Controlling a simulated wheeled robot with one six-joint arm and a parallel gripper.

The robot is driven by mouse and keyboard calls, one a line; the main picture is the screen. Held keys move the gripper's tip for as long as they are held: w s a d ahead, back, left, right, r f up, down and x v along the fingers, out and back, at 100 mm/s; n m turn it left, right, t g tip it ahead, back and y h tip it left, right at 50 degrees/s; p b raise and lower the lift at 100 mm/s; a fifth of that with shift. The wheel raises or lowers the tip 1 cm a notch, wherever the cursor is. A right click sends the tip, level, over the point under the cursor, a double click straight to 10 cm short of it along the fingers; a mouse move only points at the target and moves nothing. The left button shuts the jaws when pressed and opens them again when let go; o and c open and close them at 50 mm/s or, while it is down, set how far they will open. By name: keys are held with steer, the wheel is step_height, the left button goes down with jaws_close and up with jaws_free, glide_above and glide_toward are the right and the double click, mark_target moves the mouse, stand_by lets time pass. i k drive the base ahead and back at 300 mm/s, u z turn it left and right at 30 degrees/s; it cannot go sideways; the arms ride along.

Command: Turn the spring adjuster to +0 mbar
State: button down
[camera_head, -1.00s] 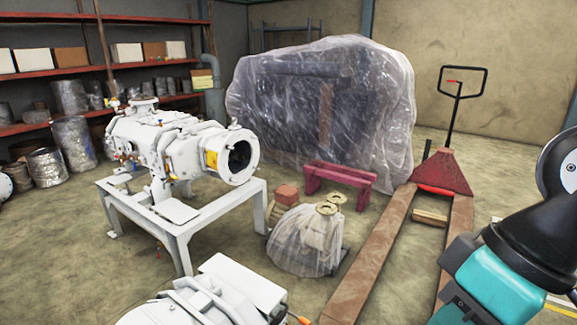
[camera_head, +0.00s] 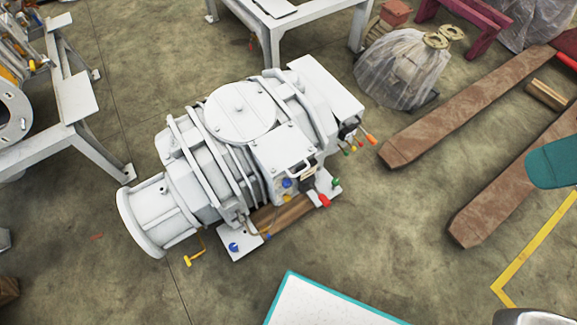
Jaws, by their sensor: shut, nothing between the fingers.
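A white screw vacuum pump (camera_head: 215,150) sits on the floor in the middle of the head view, seen from above. Small coloured parts are on its right and front sides: a red knob (camera_head: 324,201), a green knob (camera_head: 336,183), a blue knob (camera_head: 287,183), an orange handle (camera_head: 371,139) and a yellow handle (camera_head: 188,261). I cannot tell which part, if any, is the spring adjuster, and no mbar marking is readable. My gripper is not in view; only teal and grey parts of my arm show at the right edge.
A white metal stand (camera_head: 75,95) is at left and another frame (camera_head: 275,30) at the top. A plastic-wrapped bundle (camera_head: 403,68) and brown pallet-truck forks (camera_head: 465,105) lie to the right. The floor (camera_head: 410,215) between pump and forks is clear.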

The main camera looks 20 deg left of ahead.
mark_target(287, 182)
steer(key=z, duration=1.3)
steer(key=k, duration=0.55)
steer(key=u, duration=1)
